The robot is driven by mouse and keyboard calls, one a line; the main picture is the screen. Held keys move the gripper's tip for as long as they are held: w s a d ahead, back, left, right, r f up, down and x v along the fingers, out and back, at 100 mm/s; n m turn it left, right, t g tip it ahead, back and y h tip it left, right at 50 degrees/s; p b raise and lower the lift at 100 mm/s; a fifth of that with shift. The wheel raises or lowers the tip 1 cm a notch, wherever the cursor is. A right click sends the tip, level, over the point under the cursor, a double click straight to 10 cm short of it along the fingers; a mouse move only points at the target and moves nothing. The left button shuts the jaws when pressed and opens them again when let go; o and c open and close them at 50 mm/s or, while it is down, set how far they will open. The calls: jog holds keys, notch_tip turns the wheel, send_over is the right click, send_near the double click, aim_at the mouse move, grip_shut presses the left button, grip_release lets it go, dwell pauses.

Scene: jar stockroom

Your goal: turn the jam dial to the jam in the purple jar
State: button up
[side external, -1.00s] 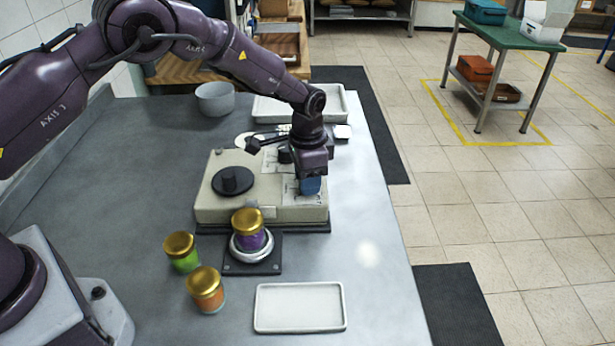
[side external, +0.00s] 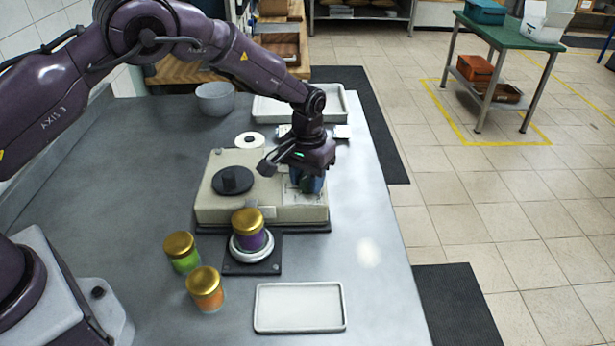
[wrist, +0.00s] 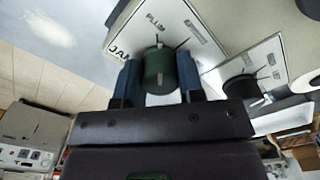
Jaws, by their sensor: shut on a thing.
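My gripper (wrist: 160,82) is shut on the jam dial (wrist: 158,70), a dark green round knob, with one blue finger on each side. The dial stands on a white plate (wrist: 118,42) lettered "JAM", with "PLUM" printed beyond the knob; other lettering is too small or partly hidden. A pale mark shows on the knob, but I cannot tell surely which label it points to. In the side view my gripper (side external: 306,184) is over the right part of the beige machine (side external: 265,212) and hides the dial. The purple jar (side external: 254,240), gold-lidded, stands upright on a round pale seat (side external: 236,252) in front.
A second, black knob (wrist: 240,86) sits on a neighbouring plate. A black disc (side external: 232,180) tops the machine. A green jar (side external: 185,262) and an orange jar (side external: 208,300) stand front left. An empty white tray (side external: 299,308) lies front right. A grey bowl (side external: 215,99) stands behind.

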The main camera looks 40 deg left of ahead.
aim_at(308, 175)
jog(key=shift+n, duration=0.6)
jog(key=o, duration=0.9)
notch_tip(308, 175, up, 13)
jog(key=shift+r, duration=0.1)
jog(key=s+a+r+m+t, duration=0.1)
jog(key=s+r, duration=0.3)
jog(key=s, duration=0.6)
jog(key=s+a+r+m+t, duration=0.1)
jog(key=s+r, duration=0.4)
jog(key=s, duration=0.5)
jog(key=s+a+r+m+t, duration=0.1)
jog(key=s+a+r+t, duration=0.2)
jog(key=s, duration=0.8)
jog(key=shift+a+r+t, duration=0.3)
jog(key=shift+a+r, duration=0.75)
jog(key=shift+r, duration=0.15)
